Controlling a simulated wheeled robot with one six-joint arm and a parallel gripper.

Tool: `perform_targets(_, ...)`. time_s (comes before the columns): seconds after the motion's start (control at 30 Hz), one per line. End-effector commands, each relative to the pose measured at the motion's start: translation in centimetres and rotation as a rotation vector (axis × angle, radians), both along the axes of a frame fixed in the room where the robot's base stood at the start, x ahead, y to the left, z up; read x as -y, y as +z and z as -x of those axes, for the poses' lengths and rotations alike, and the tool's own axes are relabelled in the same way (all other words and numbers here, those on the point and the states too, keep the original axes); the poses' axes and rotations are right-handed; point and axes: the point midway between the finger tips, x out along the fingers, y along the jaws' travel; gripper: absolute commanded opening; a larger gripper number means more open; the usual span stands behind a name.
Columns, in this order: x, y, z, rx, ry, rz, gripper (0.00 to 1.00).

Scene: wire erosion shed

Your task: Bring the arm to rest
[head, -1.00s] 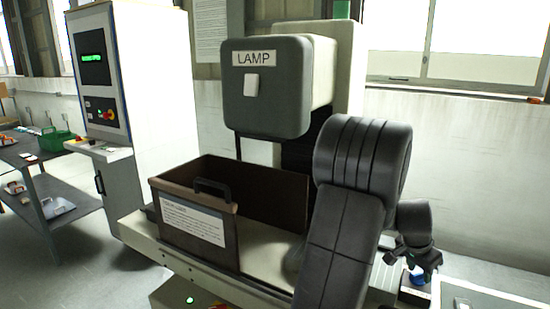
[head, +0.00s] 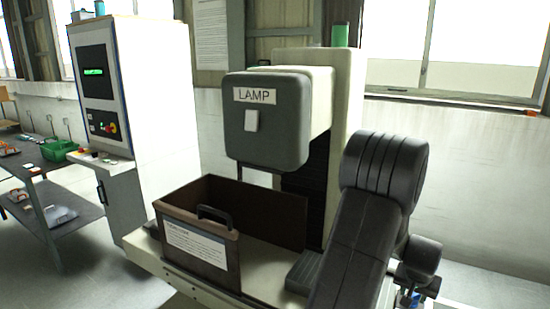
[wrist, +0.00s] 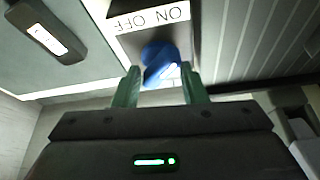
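My gripper (wrist: 159,68) shows two green fingers standing apart in the wrist view. A blue knob (wrist: 160,62) is at and between the fingertips, with small gaps visible beside it, so the fingers look open around it. A white plate with upside-down ON and OFF lettering (wrist: 150,17) is beside the knob. In the head view my arm folds over at the right, and my gripper (head: 415,294) is low at the picture's bottom edge, its fingers mostly hidden. A bit of blue shows by it.
A machine with a grey head marked LAMP (head: 265,125) stands just left of my arm. An open brown bin (head: 275,212) with a handle sits on its bed. A white control cabinet (head: 160,100) and a shelf table (head: 50,170) are further left. Bare wall lies to the right.

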Motion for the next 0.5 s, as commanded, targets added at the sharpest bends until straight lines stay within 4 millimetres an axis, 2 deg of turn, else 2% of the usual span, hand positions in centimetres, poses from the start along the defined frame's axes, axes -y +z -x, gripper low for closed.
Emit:
perform_targets(0.13,0.1,0.2,0.0,0.001,0.057,0.001,0.38)
perform_targets(0.5,-1.1,5.1,1.7,0.004,0.054,0.004,0.38)
